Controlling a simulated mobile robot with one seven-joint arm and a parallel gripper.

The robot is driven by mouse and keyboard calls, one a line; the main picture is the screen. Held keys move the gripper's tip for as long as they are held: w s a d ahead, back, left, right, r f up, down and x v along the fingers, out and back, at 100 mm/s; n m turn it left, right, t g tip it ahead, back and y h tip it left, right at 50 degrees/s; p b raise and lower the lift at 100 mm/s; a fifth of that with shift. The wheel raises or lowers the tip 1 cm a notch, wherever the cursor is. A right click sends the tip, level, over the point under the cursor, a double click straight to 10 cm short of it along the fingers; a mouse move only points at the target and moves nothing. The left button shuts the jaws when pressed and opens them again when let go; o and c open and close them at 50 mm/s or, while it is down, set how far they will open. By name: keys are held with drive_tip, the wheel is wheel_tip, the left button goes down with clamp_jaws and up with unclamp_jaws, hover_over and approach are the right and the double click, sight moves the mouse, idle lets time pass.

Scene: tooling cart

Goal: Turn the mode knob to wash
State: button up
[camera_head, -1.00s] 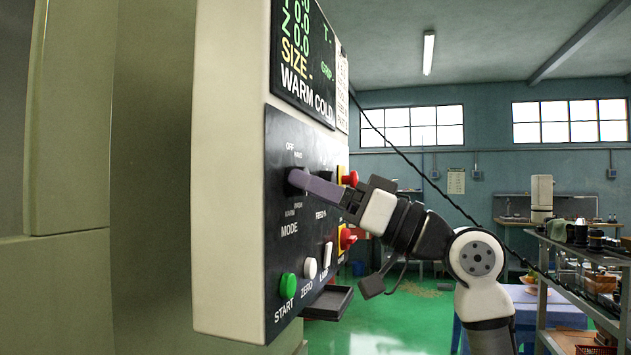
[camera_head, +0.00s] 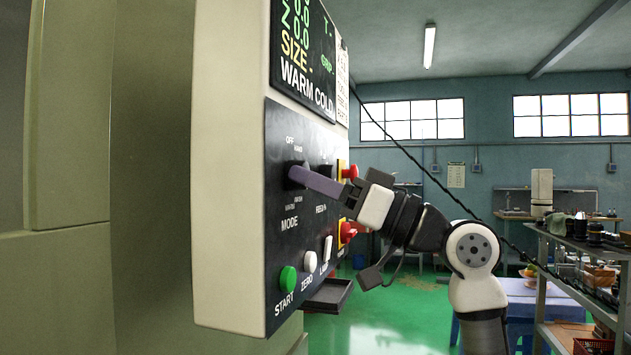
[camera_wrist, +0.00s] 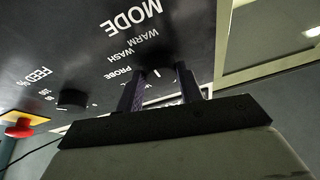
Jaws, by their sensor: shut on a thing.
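The dark mode knob (camera_head: 294,184) sits on the black control panel (camera_head: 285,245), above the MODE label. My gripper (camera_head: 296,172) is shut on the knob, with its two purple fingers reaching in from the right. In the wrist view, the knob (camera_wrist: 158,77) sits between the two fingers of my gripper (camera_wrist: 160,82). The WARM, WASH and PROBE labels lie beside it there. A light mark shows near the knob, but I cannot tell for certain which label it points at.
A red button (camera_head: 350,172) and a red switch (camera_head: 349,232) on yellow plates are close to my wrist. Green START (camera_head: 288,280) and white ZERO (camera_head: 310,261) buttons sit below. A dark tray (camera_head: 328,295) juts out underneath. A loaded cart (camera_head: 590,290) stands at right.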

drive_tip(key=shift+w+n+g+p, duration=0.1)
drive_tip(key=shift+n+g+p, duration=0.15)
drive_tip(key=shift+n+g, duration=0.9)
drive_tip(key=shift+w+n+g+p, duration=0.1)
drive_tip(key=shift+n+g+p, duration=0.25)
drive_tip(key=shift+n, duration=1.5)
drive_tip(key=shift+n+g+p, duration=0.15)
drive_tip(key=shift+n+g, duration=0.75)
drive_tip(key=shift+n, duration=0.6)
drive_tip(key=o, duration=1)
drive_tip(key=shift+d, duration=0.1)
drive_tip(key=b+v, duration=0.3)
drive_tip(key=v, duration=1)
drive_tip(key=shift+d+f, duration=0.15)
drive_tip(key=shift+d, duration=0.25)
